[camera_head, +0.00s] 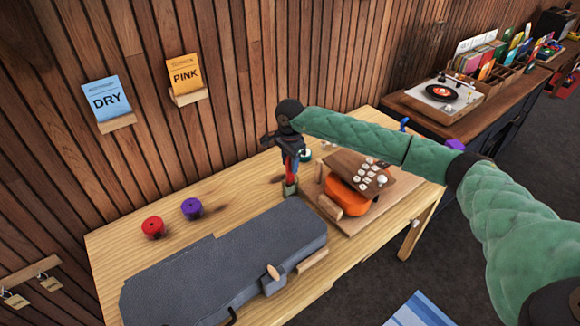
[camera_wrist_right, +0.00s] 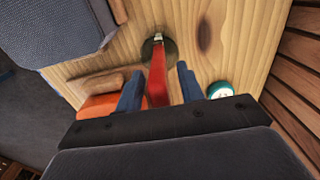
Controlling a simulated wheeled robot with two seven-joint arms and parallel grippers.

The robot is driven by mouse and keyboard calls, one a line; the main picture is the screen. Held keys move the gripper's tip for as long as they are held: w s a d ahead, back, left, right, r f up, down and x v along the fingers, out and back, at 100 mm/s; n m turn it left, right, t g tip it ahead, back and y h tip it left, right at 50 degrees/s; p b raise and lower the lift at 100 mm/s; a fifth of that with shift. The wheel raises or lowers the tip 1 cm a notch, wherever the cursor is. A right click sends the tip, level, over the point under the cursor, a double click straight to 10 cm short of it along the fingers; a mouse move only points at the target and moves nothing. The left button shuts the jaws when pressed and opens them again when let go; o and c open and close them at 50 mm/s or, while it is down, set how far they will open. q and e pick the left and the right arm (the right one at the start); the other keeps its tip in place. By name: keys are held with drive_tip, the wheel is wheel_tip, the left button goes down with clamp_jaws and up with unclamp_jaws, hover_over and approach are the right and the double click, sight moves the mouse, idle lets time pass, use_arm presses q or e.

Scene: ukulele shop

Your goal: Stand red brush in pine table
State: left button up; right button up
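The red brush (camera_wrist_right: 157,80) stands roughly upright over the pine table (camera_head: 120,250); its metal end (camera_wrist_right: 158,40) points down at a dark round spot (camera_wrist_right: 168,50). I cannot tell whether this is a hole or a holder. In the head view the brush (camera_head: 289,166) shows below my right gripper (camera_head: 287,158). In the right wrist view the gripper's two blue fingers stand either side of the red handle, with small gaps, so it looks open around the brush. My left gripper is not in view.
A grey ukulele case (camera_head: 230,255) covers the table's front. An orange ukulele body (camera_head: 349,195) sits on a wooden board right of the brush. Red (camera_head: 153,227) and purple (camera_head: 192,208) round items lie left. A teal-and-white round item (camera_wrist_right: 220,90) is close to the gripper.

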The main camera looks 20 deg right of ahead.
wheel_tip(320, 180, up, 9)
drive_tip(key=shift+f+p, duration=0.1)
drive_tip(key=shift+p, duration=0.35)
drive_tip(key=shift+r, duration=0.45)
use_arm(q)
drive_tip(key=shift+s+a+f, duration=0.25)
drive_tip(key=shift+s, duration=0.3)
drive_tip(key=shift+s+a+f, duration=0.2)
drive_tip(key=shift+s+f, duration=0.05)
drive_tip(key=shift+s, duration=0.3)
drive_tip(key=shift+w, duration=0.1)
